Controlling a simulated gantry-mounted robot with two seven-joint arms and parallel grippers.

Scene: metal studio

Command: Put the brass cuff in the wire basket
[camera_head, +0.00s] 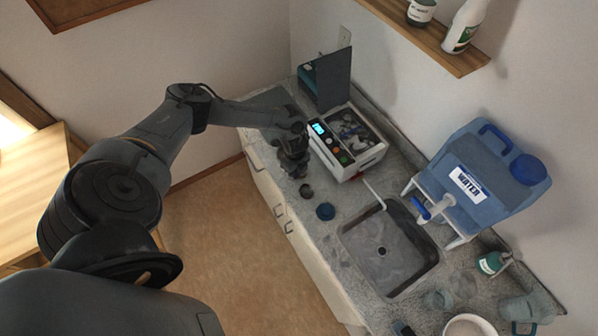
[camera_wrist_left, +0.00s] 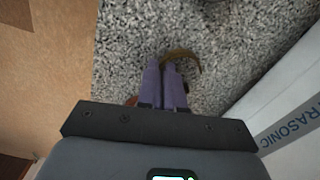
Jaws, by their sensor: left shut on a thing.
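My left gripper (camera_head: 296,168) is low over the counter, just left of the ultrasonic cleaner. In the left wrist view its two purple fingers (camera_wrist_left: 165,82) are close together, shut on the brass cuff. A curved brown-gold part of the cuff (camera_wrist_left: 184,54) shows beyond the fingertips, over the speckled counter; the rest is hidden by the fingers. I cannot make out the cuff in the head view. The cleaner's open tank (camera_head: 354,130) has something grey inside; I cannot tell whether that is the wire basket. My right gripper is not in view.
The sink (camera_head: 390,262) and blue water jug (camera_head: 485,180) are to the right.

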